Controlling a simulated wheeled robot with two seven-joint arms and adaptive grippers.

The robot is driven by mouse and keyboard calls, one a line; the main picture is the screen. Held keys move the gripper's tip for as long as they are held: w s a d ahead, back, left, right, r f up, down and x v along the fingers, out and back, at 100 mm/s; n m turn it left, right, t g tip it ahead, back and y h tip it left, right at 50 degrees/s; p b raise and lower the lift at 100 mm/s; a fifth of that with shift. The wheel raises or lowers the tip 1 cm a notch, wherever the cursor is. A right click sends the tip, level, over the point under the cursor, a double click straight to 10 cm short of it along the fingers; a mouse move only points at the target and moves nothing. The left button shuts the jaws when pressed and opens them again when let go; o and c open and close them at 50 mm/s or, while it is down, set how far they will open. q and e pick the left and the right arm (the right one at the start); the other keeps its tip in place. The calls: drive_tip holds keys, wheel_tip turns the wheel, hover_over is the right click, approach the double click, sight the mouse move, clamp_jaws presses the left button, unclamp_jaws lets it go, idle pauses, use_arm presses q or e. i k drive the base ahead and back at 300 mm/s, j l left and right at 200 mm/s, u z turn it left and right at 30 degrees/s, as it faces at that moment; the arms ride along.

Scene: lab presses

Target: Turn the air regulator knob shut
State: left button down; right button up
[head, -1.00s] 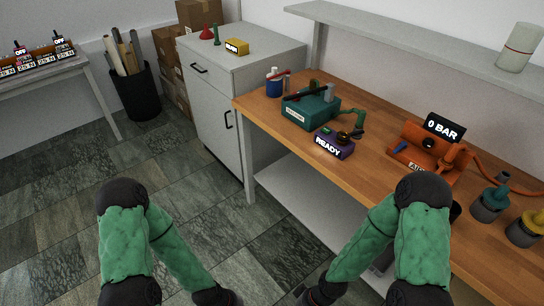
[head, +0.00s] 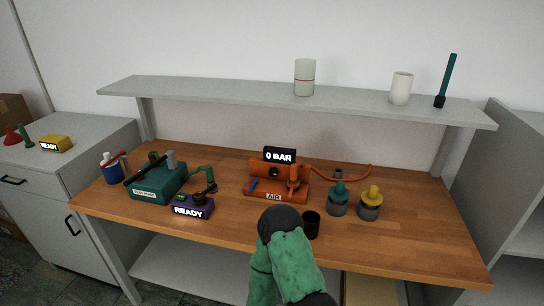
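The orange air regulator (head: 262,193) stands on the wooden bench, near the middle of the head view. Its front label reads "AIR" and its black display (head: 280,156) reads "0 BAR". A blue lever (head: 253,184) is at its left front, and an orange upright part with a rounded top (head: 293,176) is at its right. I cannot tell for certain which part is the knob. An orange hose (head: 345,179) runs from it to the right. One green arm of mine rises in front of the bench, below the regulator. Neither gripper is in view.
On the bench (head: 415,245) are a teal machine (head: 155,185), a purple "READY" unit (head: 191,208), a black cup (head: 311,226), and teal (head: 338,199) and yellow-topped (head: 370,203) pots. A shelf (head: 230,91) runs above. Cabinets flank the bench; its right front is clear.

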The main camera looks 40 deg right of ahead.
sight(273, 172)
drive_tip(key=z, duration=1.3)
